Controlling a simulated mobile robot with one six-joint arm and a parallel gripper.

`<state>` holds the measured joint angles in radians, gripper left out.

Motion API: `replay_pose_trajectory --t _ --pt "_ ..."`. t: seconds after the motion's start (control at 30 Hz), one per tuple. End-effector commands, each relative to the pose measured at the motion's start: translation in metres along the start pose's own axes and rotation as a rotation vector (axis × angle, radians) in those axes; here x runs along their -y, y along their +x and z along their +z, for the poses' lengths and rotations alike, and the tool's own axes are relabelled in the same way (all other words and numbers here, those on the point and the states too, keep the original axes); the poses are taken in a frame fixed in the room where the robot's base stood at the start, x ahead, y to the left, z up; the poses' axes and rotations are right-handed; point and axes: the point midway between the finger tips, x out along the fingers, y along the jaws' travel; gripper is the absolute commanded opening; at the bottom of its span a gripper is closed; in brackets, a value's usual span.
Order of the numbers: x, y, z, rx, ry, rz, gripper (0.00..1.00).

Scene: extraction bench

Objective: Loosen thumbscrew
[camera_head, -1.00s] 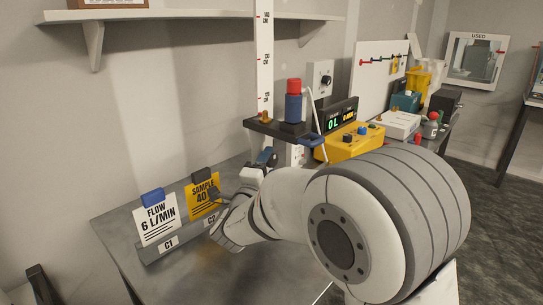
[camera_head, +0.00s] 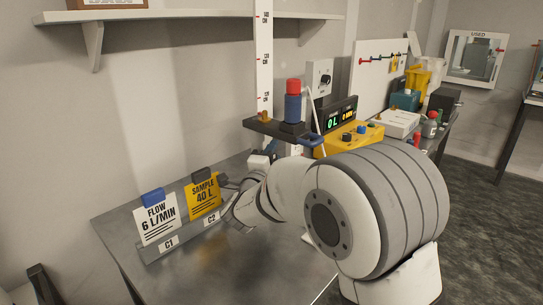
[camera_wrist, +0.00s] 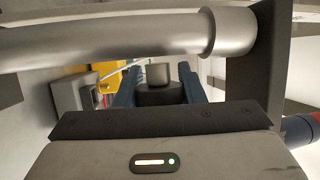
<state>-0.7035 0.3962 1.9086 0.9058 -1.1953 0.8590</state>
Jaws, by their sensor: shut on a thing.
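The thumbscrew (camera_wrist: 157,76), a dark round knob with a grey cylindrical end, sits between the two blue fingers of my gripper (camera_wrist: 160,88) in the wrist view. The fingers are shut on it, one on each side. In the head view my gripper is mostly hidden by my arm, below the dark carriage (camera_head: 275,128) on the white graduated post (camera_head: 264,60). The thumbscrew cannot be made out there.
A thick metal tube (camera_wrist: 120,42) crosses close above my fingers in the wrist view. A yellow control box (camera_head: 345,142) and a display (camera_head: 340,117) stand right of the post. A yellow "SAMPLE 40 L" card (camera_head: 204,196) and white "FLOW" card (camera_head: 158,217) stand left.

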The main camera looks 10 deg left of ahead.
Motion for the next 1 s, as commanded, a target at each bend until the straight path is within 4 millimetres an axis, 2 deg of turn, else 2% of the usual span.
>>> replay_pose_trajectory --t 0.03,0.2,0.53,1.0 --pt "-0.0003 -0.0002 0.0001 0.0 0.0 0.001 0.26" --pt "-0.0004 -0.0004 0.0003 0.001 0.0 0.001 0.13" --pt "-0.007 -0.0013 0.0015 0.002 -0.026 -0.066 0.13" --pt "-0.0033 -0.0022 0.002 0.002 -0.103 -0.253 0.13"
